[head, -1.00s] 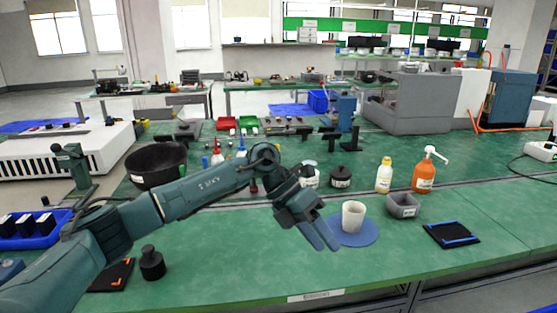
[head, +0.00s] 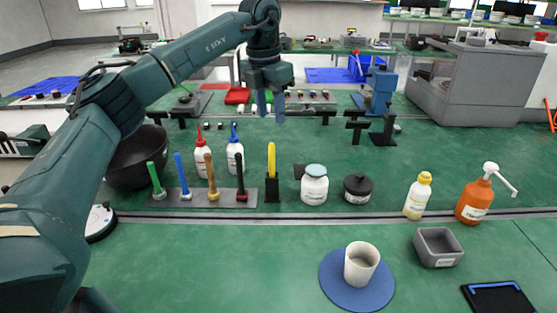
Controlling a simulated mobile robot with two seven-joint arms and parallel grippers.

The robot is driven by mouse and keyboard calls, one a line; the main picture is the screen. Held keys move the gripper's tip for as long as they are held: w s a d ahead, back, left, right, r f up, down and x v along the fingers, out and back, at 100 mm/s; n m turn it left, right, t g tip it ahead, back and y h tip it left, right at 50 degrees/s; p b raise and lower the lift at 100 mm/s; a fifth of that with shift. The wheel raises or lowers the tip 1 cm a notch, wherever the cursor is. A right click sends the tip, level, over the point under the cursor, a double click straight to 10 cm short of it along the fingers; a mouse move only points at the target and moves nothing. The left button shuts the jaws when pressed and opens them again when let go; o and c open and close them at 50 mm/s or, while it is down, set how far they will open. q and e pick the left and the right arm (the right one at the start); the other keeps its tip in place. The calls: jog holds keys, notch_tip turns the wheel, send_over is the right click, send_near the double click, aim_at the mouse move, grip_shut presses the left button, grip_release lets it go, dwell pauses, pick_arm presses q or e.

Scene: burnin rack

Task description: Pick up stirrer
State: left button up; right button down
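Several upright stick-like tools stand in a row on a grey plate (head: 175,202): a green one (head: 155,178), a blue one (head: 182,175), a brown one (head: 210,176) and a black one (head: 240,177). A yellow stick (head: 271,160) stands in a small black holder (head: 272,188) to their right. I cannot tell for sure which of these is the stirrer. My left gripper (head: 270,106) points down, open and empty, with a gap between its fingers. In the picture it is above the yellow stick, not touching it. My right gripper is not in view.
A red-capped bottle (head: 202,160), a blue-capped bottle (head: 235,160), a white jar (head: 314,188) and a black lidded pot (head: 357,190) stand near. A cup (head: 361,262) stands on a blue disc (head: 330,285). The front green bench is mostly clear.

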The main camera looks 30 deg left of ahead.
aim_at(272, 152)
pick_arm(q)
jog(key=f, duration=0.6)
jog(key=shift+w+f, duration=0.15)
jog(key=shift+w, duration=0.05)
jog(key=shift+w+a+f, duration=0.1)
jog(key=shift+f, duration=1.25)
jog(key=shift+w+f, duration=0.1)
jog(key=shift+f, duration=1.2)
jog(key=shift+c, duration=0.4)
grip_shut()
